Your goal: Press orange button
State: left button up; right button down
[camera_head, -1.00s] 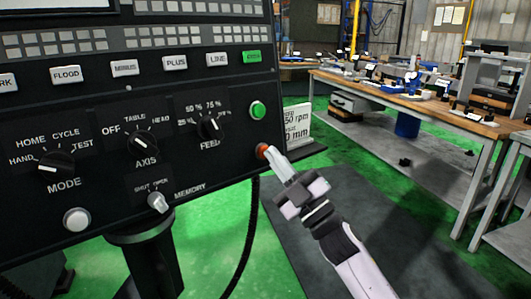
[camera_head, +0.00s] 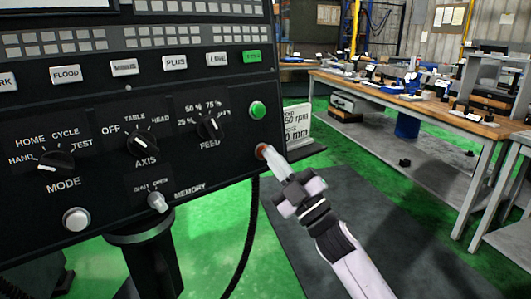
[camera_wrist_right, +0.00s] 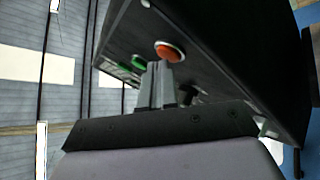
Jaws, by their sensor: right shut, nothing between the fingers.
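The orange button (camera_head: 261,150) sits at the lower right corner of the black control panel (camera_head: 105,175), below a green button (camera_head: 257,110). In the head view my right gripper (camera_head: 267,154) is shut, and its tip covers part of the orange button. In the right wrist view the orange button (camera_wrist_right: 170,51) shows just beyond the shut fingertips (camera_wrist_right: 160,66). I cannot tell whether the tips touch it. My left gripper is in neither view.
The panel carries several knobs, such as the mode knob (camera_head: 57,161), and a white button (camera_head: 76,219). A black cable (camera_head: 246,235) hangs below it. A workbench (camera_head: 430,105) stands at the back right. Green floor lies between.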

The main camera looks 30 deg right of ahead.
jog(key=shift+s, duration=0.1)
jog(key=shift+s+d+r+p, duration=0.15)
jog(key=shift+s+p, duration=0.2)
jog(key=shift+s, duration=0.35)
jog(key=s, duration=0.1)
jog(key=s+p, duration=0.1)
jog(key=s, duration=0.1)
jog(key=s+r, duration=0.1)
jog(key=s, duration=0.1)
jog(key=shift+d, duration=0.35)
dwell(0.7)
